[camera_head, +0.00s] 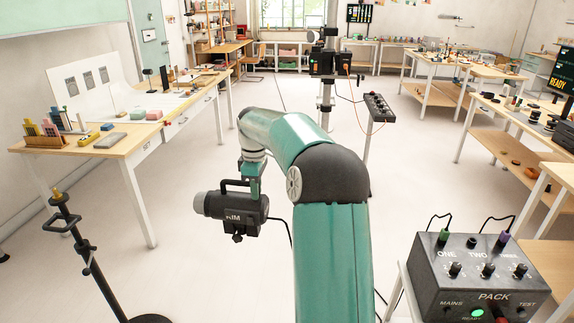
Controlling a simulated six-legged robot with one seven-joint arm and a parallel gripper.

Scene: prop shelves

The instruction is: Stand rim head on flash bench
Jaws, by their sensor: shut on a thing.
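The rim head (232,209) is a dark grey flash head with a lighter front end, a top handle and lettering on its side. It hangs roughly level in the air over the open floor, its light end to the left. My gripper (252,188) is shut on it at the handle; the fingertips are partly hidden. A dark cable trails down from its right side. The wooden bench at the left (58,150) is apart from the head.
A black stand (92,262) rises at the lower left. A power pack (478,280) with knobs and a green light sits at the lower right. A stand with dark gear (328,62) is behind my arm.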

